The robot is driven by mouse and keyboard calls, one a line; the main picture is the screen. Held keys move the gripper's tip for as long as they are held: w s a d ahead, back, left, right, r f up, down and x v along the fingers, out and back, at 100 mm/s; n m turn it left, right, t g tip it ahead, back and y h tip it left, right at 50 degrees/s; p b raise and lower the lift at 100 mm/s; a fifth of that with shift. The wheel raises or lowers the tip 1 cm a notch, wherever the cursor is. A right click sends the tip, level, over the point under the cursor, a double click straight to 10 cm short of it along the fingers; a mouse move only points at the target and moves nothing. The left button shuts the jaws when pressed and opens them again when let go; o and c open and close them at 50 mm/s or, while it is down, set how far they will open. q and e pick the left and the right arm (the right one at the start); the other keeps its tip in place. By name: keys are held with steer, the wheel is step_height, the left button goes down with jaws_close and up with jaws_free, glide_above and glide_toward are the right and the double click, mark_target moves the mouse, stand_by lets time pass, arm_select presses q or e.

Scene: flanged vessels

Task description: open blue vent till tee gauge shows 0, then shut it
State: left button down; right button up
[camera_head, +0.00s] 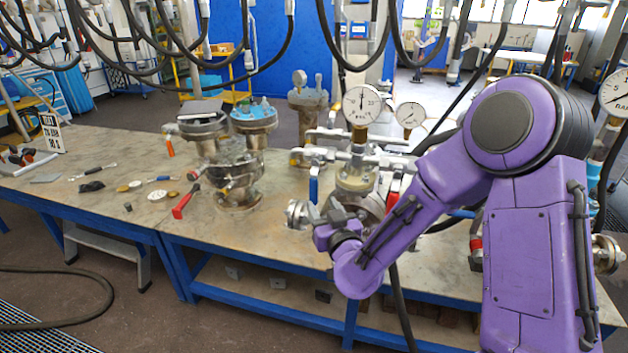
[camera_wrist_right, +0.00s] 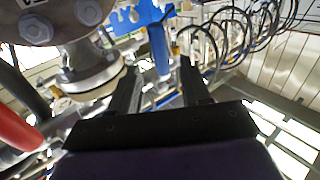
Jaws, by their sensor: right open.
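The blue vent handle (camera_head: 314,186) hangs down from the pipework left of the large gauge. It also shows in the right wrist view (camera_wrist_right: 160,48), beyond and between my fingertips. My right gripper (camera_head: 333,213) is open, below and slightly right of the handle; in the wrist view its two dark fingers (camera_wrist_right: 158,78) stand apart with nothing clearly held. The large round gauge (camera_head: 362,101) stands upright above the vessel, its needle pointing about straight up; I cannot read its numbers surely. A smaller gauge (camera_head: 410,116) is to its right. My left gripper is not in view.
A red handle (camera_head: 394,188) hangs right of the vessel, beside my arm. Small loose parts and tools (camera_head: 123,187) lie on the table's left. Hoses hang overhead.

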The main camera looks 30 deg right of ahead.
mark_target(315, 195)
steer(key=p+x, duration=0.2)
steer(key=x, duration=0.5)
steer(key=shift+w+d+f, duration=0.1)
steer(key=shift+w+d, duration=0.05)
steer(key=shift+w, duration=0.2)
jaws_close()
